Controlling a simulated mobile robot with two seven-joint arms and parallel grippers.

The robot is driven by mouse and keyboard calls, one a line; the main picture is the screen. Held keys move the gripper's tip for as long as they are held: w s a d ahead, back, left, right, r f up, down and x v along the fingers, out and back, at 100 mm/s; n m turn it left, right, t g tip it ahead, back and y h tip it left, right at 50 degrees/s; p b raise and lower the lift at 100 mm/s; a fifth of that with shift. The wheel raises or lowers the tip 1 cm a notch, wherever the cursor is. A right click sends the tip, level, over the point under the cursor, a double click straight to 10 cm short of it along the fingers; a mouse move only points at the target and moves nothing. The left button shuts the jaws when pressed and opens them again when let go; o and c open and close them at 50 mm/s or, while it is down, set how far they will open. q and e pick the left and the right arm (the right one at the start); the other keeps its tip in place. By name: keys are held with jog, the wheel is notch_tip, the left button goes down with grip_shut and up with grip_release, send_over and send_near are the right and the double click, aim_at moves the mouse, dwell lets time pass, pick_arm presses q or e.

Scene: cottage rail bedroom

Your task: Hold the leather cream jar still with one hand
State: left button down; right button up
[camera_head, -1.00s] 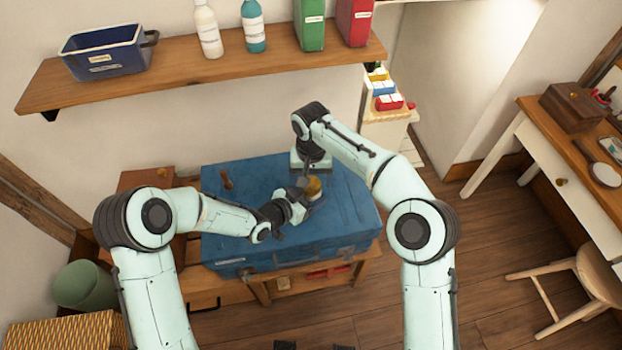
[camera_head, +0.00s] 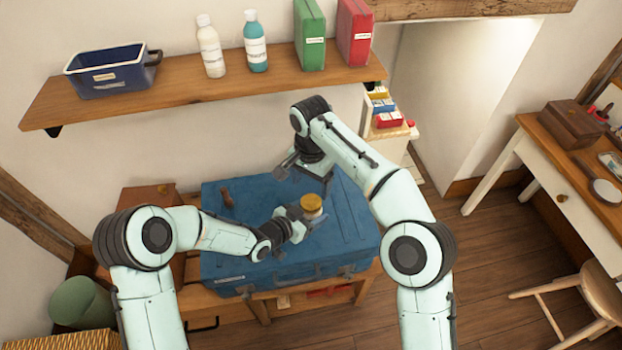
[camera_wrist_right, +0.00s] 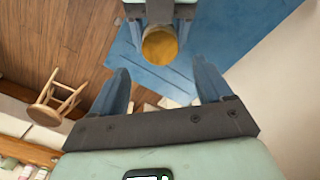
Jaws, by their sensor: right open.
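The leather cream jar (camera_head: 312,203), pale with a golden-yellow lid, is over the right half of the blue trunk's lid (camera_head: 345,240). It also shows from above in the right wrist view (camera_wrist_right: 160,46). My left gripper (camera_head: 300,213) reaches it from the left, its fingers on both sides of the jar and shut on it. Whether the jar's base rests on the trunk is hard to tell. My right gripper (camera_head: 303,176) is open and empty, behind and above the jar. In the right wrist view its fingers (camera_wrist_right: 160,75) are apart, with the jar beyond them.
The wall shelf (camera_head: 180,92) holds a blue bin (camera_head: 112,72), bottles and boxes. A small white cabinet (camera_head: 388,140) stands behind my right arm. A desk (camera_head: 560,150) and stool (camera_head: 590,300) stand right.

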aim_at(311, 202)
notch_tip(311, 202, down, 7)
jog(key=shift+r, duration=0.1)
dwell(0.3)
jog(key=c, duration=1.1)
jog(key=shift+o, duration=0.2)
jog(key=n, duration=0.6)
jog(key=shift+n, duration=0.3)
jog(key=o, duration=1.2)
jog(key=shift+c, duration=0.2)
